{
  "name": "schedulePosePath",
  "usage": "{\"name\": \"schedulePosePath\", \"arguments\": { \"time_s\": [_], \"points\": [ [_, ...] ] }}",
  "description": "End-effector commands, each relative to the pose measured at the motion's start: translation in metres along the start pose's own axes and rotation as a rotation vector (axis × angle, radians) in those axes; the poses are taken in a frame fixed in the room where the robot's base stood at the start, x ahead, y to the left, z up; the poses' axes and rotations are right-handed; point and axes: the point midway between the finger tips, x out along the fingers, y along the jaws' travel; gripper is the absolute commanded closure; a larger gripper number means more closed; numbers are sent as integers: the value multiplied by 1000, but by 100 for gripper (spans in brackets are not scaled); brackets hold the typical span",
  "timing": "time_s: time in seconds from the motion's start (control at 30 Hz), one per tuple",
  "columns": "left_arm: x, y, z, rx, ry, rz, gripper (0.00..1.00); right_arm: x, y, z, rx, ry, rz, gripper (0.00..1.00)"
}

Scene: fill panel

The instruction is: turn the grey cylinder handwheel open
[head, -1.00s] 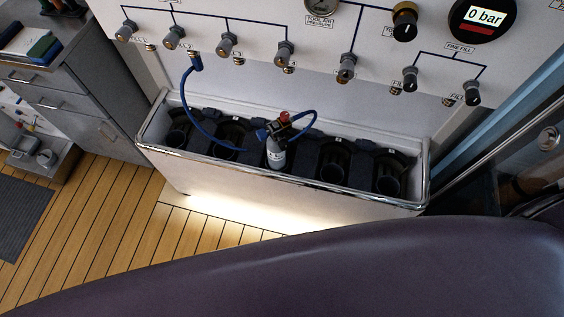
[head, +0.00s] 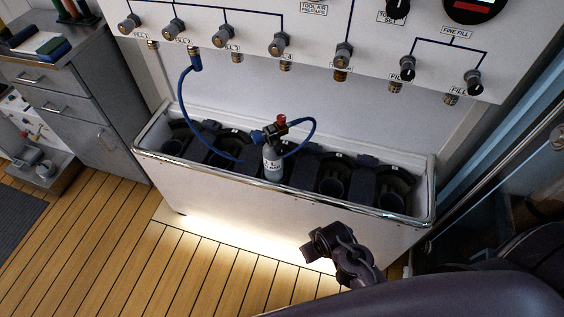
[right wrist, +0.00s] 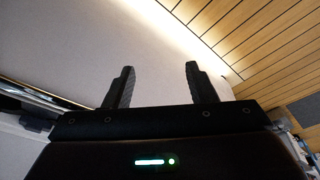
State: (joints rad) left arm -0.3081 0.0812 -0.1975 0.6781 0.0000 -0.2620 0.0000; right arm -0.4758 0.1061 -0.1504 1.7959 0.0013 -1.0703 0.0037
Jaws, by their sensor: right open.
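The grey cylinder (head: 272,164) stands upright in the middle of the trough. A dark valve (head: 271,133) sits on its top, with a small red part (head: 282,119) at the upper right and a blue part (head: 257,136) at the left. Which of these is the handwheel is too small to tell. My right gripper (head: 316,243) is in front of the trough, lower than the cylinder and to its right, well apart from it. In the right wrist view the fingers (right wrist: 160,84) are spread with nothing between them. My left gripper is out of view.
A blue hose (head: 182,105) runs from the fill panel (head: 380,60) down to the cylinder valve. The trough (head: 290,190) has a metal rim and several dark empty holders. Grey drawers (head: 70,100) stand at the left. The wooden floor in front is clear.

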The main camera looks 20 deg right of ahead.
Motion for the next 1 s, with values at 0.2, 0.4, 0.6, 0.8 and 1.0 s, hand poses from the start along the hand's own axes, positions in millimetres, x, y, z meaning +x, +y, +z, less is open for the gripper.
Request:
{"name": "schedulePosePath", "arguments": {
  "time_s": [0.2, 0.4, 0.6, 0.8, 1.0],
  "points": [
    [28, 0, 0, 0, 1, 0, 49, -40, 3, -31, 18, 75, 8, 49],
    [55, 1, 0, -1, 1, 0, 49, -73, 7, -72, 73, 260, 12, 49],
    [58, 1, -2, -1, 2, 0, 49, -80, 10, -116, 142, 482, 2, 49],
    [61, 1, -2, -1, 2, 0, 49, -74, 14, -151, 198, 691, -20, 49],
    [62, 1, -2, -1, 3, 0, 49, -67, 21, -186, 250, 973, -66, 49]
  ]
}}
